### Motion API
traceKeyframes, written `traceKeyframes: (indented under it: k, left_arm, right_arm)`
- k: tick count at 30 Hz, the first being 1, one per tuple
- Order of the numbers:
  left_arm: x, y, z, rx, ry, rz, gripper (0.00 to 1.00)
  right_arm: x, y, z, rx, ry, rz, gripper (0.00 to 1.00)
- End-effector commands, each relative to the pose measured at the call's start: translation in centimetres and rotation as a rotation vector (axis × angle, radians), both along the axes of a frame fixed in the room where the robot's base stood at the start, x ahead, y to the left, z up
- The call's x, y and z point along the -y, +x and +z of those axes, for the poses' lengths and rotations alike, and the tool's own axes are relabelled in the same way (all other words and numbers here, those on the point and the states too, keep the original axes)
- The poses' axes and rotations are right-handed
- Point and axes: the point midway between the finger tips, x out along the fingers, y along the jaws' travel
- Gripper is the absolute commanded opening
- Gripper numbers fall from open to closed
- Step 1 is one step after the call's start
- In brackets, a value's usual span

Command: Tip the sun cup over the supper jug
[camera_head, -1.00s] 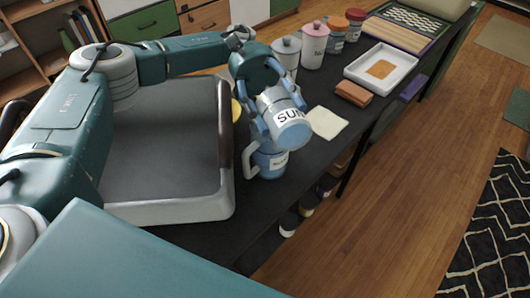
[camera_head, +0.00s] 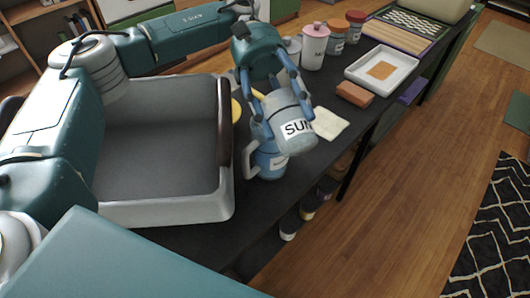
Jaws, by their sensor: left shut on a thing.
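My left gripper (camera_head: 279,94) is shut on the sun cup (camera_head: 292,133), a grey-blue cup with a white label reading "SUN". The cup is tilted, its lower end toward the camera and slightly right. It is above and in front of the supper jug (camera_head: 269,163), a blue jug with a pale handle on its left side, standing on the dark counter. The cup and gripper hide the jug's top, so I cannot tell whether they touch. My right gripper is not in view.
A large grey tray (camera_head: 226,195) with dark handles is left of the jug. Behind are a cream cloth (camera_head: 328,124), a brown block (camera_head: 354,94), a white dish (camera_head: 400,62) and a pink-lidded canister (camera_head: 314,47). The counter's right edge is close to the jug.

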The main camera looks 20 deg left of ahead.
Motion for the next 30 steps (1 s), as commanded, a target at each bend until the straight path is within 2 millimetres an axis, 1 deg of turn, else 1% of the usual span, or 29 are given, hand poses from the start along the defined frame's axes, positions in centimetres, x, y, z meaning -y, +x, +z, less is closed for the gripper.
traceKeyframes:
  k: [1, 5, 7, 13, 17, 26, 28, 30]
  left_arm:
    - [0.0, 0.0, -0.4, -0.001, 0.0, 0.001, 0.24]
    - [0.0, 0.0, -0.3, 0.005, 0.003, 0.0, 0.24]
    - [0.2, -0.3, 0.2, 0.043, 0.033, -0.002, 0.24]
    - [1.4, -1.7, 2.0, 0.267, 0.226, -0.002, 0.24]
    - [1.9, -2.2, 2.7, 0.361, 0.317, 0.002, 0.24]
    - [2.0, -2.3, 3.0, 0.379, 0.338, 0.004, 0.24]
    - [2.3, -2.7, 3.5, 0.427, 0.375, 0.0, 0.24]
    - [2.9, -3.3, 4.4, 0.52, 0.449, -0.004, 0.24]
  right_arm:
    - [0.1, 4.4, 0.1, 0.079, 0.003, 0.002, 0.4]
    - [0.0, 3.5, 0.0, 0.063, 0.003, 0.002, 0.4]
    - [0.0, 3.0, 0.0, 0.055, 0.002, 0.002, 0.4]
    - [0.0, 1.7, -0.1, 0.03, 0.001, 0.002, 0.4]
    - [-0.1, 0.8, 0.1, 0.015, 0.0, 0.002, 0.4]
    - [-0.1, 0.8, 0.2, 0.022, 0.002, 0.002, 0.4]
    - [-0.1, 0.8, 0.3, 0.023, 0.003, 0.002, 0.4]
    - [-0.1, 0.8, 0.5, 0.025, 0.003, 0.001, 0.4]
